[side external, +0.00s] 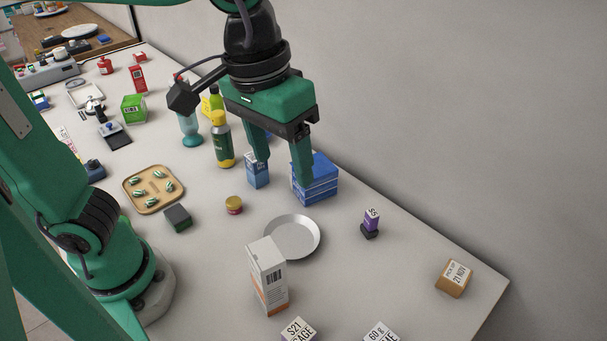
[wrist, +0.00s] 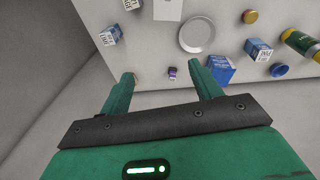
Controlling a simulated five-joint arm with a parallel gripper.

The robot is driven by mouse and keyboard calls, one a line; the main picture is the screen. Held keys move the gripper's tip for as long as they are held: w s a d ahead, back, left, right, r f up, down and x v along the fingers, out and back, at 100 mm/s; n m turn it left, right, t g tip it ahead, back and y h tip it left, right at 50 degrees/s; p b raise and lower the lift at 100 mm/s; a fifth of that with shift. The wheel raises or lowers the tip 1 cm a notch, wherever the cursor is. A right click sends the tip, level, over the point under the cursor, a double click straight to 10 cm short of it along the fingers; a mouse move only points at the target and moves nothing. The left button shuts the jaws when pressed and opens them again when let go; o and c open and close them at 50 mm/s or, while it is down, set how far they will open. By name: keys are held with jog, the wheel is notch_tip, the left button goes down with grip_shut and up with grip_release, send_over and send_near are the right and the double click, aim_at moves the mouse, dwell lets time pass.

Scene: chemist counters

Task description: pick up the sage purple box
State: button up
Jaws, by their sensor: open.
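A box with a white label reading "S21" and what looks like "SAGE" (side external: 298,331) is cut off by the bottom edge of the side view. A small box at the top edge of the wrist view (wrist: 131,4) appears to be the same one. My gripper (side external: 284,182) is open and empty, fingers pointing down, near the blue boxes and well away from the sage box. Its two fingers also show in the wrist view (wrist: 163,73). A small purple box (side external: 371,218) stands on a dark base right of the gripper.
Blue boxes (side external: 316,181) and a green-yellow bottle (side external: 222,142) stand near my gripper. A tall white box (side external: 268,277) and a round plate (side external: 293,237) lie between it and the sage box. A "60 g" box (side external: 380,333) and tan box (side external: 454,279) are right.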

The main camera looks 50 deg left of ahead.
jog(key=g+y, duration=0.1)
send_over(302, 330)
jog(key=f, duration=0.1)
notch_tip(302, 330, down, 21)
jog(key=shift+w+a+f, duration=0.1)
jog(key=shift+f, duration=1.6)
jog(key=shift+f, duration=0.1)
jog(key=shift+f, duration=2.5)
jog(key=c, duration=1.1)
